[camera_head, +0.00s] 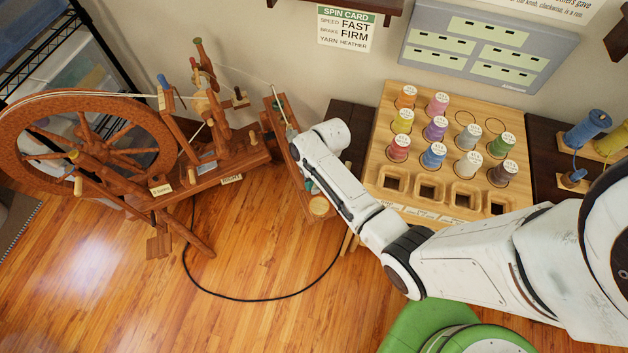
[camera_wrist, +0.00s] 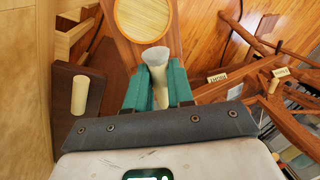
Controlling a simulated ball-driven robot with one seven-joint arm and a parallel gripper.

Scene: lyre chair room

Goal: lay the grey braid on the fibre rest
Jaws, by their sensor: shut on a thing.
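My gripper (camera_wrist: 158,84) has teal fingers shut on the grey braid (camera_wrist: 155,58), whose pale grey, rounded end sticks out ahead of them in the wrist view. In the head view the arm covers most of the gripper, and only a bit of teal (camera_head: 308,186) shows. A narrow reddish wooden board (camera_head: 277,130) right of the spinning wheel has a round pale disc (camera_head: 319,206) at its near end; it may be the fibre rest. The disc (camera_wrist: 143,16) lies just ahead of the braid in the wrist view. I cannot tell whether the braid touches the board.
The spinning wheel (camera_head: 82,145) stands at left. A light wooden rack (camera_head: 380,165) with coloured spools and several empty square slots is at right. A dark stand (camera_wrist: 66,132) with a pale peg (camera_wrist: 80,95) is beside the gripper. A black cable (camera_head: 250,298) crosses the floor.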

